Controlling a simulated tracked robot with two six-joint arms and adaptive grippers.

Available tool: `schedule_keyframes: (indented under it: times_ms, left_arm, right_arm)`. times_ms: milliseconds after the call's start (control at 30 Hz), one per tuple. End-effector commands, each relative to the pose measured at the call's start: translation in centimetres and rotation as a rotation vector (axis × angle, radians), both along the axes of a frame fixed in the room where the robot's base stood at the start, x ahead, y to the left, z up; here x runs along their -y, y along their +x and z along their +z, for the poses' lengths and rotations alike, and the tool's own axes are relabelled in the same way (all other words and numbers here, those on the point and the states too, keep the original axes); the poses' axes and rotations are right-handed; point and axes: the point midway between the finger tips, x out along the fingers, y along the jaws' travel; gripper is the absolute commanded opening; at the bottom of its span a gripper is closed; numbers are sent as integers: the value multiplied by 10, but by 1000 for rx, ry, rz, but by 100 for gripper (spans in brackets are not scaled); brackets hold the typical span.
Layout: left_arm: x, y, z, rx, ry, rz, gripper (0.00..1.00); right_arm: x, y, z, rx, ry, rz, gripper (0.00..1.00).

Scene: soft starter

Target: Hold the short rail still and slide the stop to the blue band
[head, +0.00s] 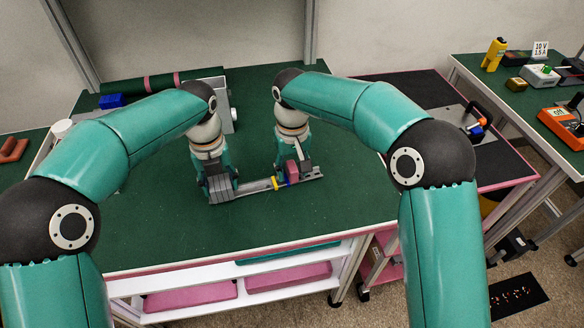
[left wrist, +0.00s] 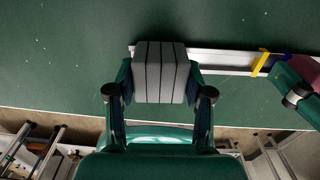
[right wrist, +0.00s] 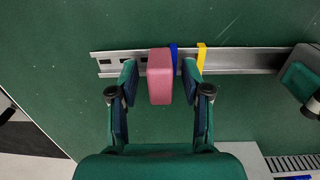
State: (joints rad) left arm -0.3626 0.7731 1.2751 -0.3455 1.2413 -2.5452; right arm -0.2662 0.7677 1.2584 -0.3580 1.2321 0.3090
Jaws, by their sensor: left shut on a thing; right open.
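The short metal rail (head: 256,187) lies on the green table top. My left gripper (left wrist: 160,80) is shut on a grey grooved block (left wrist: 160,72) at one end of the rail. The pink stop (right wrist: 160,78) sits on the rail toward the other end. The blue band (right wrist: 174,54) shows right beside the stop, on the side toward my left gripper; I cannot tell whether the stop covers part of it. A yellow band (right wrist: 201,58) crosses the rail further toward my left gripper. My right gripper (right wrist: 162,82) is open, its fingers on either side of the stop with gaps.
A blue block (head: 112,100) and a dark roll with pink bands (head: 150,84) lie at the back left. A grey box (head: 230,105) stands behind my left gripper. A dark-topped table (head: 420,95) adjoins on the right. The green table in front of the rail is clear.

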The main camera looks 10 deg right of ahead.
Motion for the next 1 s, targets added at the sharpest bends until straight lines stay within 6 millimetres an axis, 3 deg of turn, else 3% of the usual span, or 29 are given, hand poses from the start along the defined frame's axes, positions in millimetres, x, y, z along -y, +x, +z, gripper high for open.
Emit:
schedule_keyframes:
  times_ms: [267, 700, 1000]
  left_arm:
    - [0, 0, 1, 1, 0, 1, 7]
    - [0, 0, 0, 1, 0, 1, 7]
    - [0, 0, 1, 1, -1, 1, 7]
  right_arm:
    - [0, 1, 13, 3, 0, 0, 48]
    - [-1, 1, 95, 3, 1, 0, 48]
    - [0, 1, 118, -1, 0, 0, 48]
